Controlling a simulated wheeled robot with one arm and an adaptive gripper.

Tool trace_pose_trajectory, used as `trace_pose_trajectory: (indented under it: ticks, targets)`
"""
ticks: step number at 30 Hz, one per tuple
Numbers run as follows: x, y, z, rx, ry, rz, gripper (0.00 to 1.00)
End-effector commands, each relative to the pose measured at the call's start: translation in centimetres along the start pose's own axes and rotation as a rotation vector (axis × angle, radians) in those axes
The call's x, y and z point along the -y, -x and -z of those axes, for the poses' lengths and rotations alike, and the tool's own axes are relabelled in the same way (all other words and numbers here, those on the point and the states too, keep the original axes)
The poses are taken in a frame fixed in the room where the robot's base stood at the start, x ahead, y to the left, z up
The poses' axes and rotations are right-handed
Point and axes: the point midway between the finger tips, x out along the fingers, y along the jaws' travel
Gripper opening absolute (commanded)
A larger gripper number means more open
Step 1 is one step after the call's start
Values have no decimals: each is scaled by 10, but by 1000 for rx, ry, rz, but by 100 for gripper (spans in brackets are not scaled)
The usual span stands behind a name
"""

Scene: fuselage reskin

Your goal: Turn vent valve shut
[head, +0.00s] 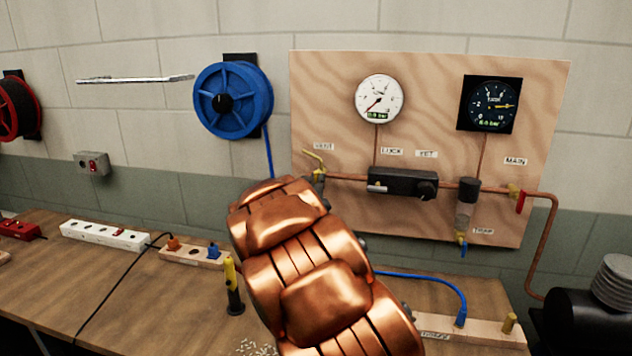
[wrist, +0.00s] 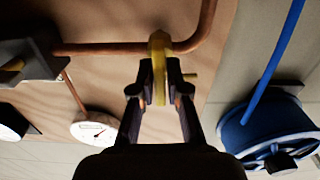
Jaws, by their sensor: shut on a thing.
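The vent valve (head: 319,174) sits at the left end of the copper pipe on the wooden board, under the VENT label. Its yellow lever (head: 314,158) slants up and left from the valve body, at an angle to the pipe. In the wrist view, my gripper (wrist: 160,84) has its two dark fingers on either side of the yellow valve lever (wrist: 158,62) and is shut on it. The view is turned over there, and the pipe bends just beyond the valve. In the head view my copper-coloured arm hides the gripper and the board's lower left part.
A white gauge (head: 379,99) and a black gauge (head: 489,104) hang on the board. A black regulator (head: 402,183) and a red-handled main valve (head: 521,200) sit along the pipe. A blue hose reel (head: 233,100) hangs left. The bench (head: 130,285) holds power strips and a yellow-black tool (head: 233,287).

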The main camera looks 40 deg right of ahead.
Motion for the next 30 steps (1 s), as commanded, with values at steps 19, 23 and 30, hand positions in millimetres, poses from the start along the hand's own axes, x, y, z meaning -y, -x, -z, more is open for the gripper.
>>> trace_pose_trajectory:
  ticks: [19,23,30]
  targets:
    - [0,0,0,1,-63,1,0]
    - [0,0,0,1,-63,1,22]
    - [0,0,0,0,-63,0,35]
